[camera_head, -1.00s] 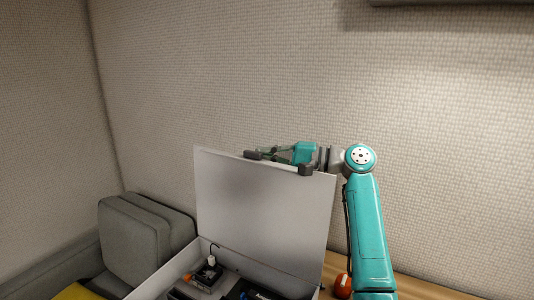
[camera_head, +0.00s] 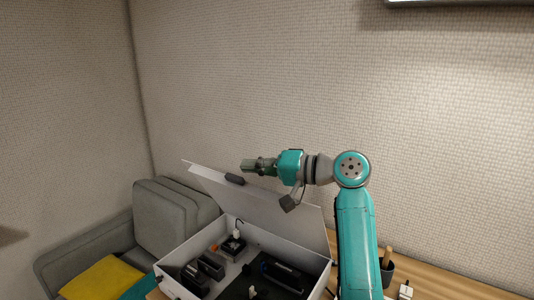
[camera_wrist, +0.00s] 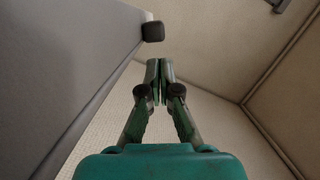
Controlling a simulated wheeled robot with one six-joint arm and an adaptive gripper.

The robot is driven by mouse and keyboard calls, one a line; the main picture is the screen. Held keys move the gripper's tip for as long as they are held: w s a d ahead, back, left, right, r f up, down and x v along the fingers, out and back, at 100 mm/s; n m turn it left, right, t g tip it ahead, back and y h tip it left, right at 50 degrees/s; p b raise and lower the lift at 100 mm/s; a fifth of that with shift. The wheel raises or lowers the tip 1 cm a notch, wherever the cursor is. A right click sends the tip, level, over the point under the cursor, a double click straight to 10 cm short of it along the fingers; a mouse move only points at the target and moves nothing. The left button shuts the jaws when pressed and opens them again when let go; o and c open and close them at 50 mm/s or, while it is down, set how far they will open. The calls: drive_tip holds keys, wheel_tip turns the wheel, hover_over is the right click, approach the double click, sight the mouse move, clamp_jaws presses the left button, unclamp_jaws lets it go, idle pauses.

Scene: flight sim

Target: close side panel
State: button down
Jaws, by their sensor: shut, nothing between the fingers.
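The white panel (camera_head: 270,208) is hinged at the back of a white box and stands open, tilted over the box. A dark tab (camera_head: 234,179) sits near its upper edge. My gripper (camera_head: 246,165) is shut and empty, just above and behind that tab in the head view. In the wrist view the panel (camera_wrist: 60,70) fills the left side, with the tab (camera_wrist: 153,31) just beyond my closed fingertips (camera_wrist: 159,70). I cannot tell whether the fingers touch the panel.
The open box (camera_head: 168,282) holds several dark devices and cables on a wooden table (camera_head: 440,287). A grey sofa (camera_head: 160,215) with a yellow cushion (camera_head: 103,278) is at the left. A dark cup (camera_head: 387,272) stands right of my arm. A wall rises behind.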

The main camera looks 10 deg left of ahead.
drive_tip(key=s+a+f+n+t+h, duration=0.1)
drive_tip(key=s+a+f+n, duration=0.35)
drive_tip(key=s+f, duration=0.65)
drive_tip(key=s+a+f+n, duration=0.1)
drive_tip(key=s+f, duration=0.2)
drive_tip(key=f, duration=0.3)
drive_tip(key=s+a+f+n+t, duration=0.1)
drive_tip(key=s+f, duration=0.3)
drive_tip(key=f, duration=0.3)
drive_tip(key=shift+f+n+h, duration=0.2)
drive_tip(key=shift+n+h, duration=0.15)
drive_tip(key=shift+h, duration=0.05)
drive_tip(key=s+d+r, duration=0.3)
drive_tip(key=d+r, duration=0.3)
drive_tip(key=d, duration=0.3)
drive_tip(key=shift+s+r, duration=0.2)
drive_tip(key=shift+r, duration=0.05)
